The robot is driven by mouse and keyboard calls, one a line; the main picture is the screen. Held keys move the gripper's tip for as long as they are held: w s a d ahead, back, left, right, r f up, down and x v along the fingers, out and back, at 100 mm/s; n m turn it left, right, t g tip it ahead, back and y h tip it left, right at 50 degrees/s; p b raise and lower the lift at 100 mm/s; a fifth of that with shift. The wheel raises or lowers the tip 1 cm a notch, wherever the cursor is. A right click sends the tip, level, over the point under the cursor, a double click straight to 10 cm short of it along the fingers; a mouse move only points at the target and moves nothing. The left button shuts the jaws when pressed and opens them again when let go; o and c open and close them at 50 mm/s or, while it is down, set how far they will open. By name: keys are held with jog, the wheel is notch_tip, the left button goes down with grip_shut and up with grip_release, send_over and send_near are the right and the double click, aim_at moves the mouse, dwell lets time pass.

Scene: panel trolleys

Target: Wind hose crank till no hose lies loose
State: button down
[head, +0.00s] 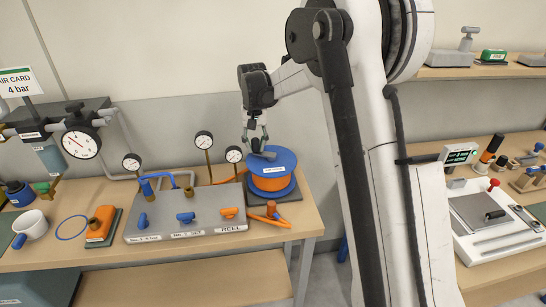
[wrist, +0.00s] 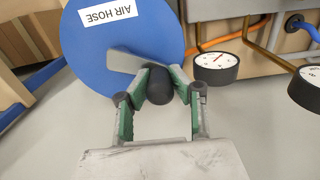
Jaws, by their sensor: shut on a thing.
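The hose reel (head: 283,159) has blue discs with orange hose (head: 270,183) wound between them. It stands at the right end of the left bench. Its blue top, labelled AIR HOSE, fills the upper left of the wrist view (wrist: 90,45). The grey crank arm (wrist: 124,62) lies across the top and ends in a dark knob (wrist: 160,92). My gripper (head: 257,146) is above the reel's left side, its fingers shut around the knob. A short orange hose end with a fitting (head: 271,211) lies on the bench in front of the reel.
A grey manifold (head: 185,226) with coloured valve handles stands left of the reel, with gauges (head: 204,141) behind it. An orange line (head: 228,177) runs behind the manifold toward the reel. A mug (head: 33,225) and a blue ring (head: 71,227) lie farther left.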

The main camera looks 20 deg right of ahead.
jog(key=shift+d, duration=0.1)
jog(key=shift+w+d, duration=0.35)
jog(key=shift+w, duration=0.05)
jog(key=shift+w+d+b, duration=0.3)
jog(key=shift+w+d, duration=0.05)
jog(key=shift+d, duration=0.2)
jog(key=shift+w+d, duration=0.2)
jog(key=shift+d, duration=0.3)
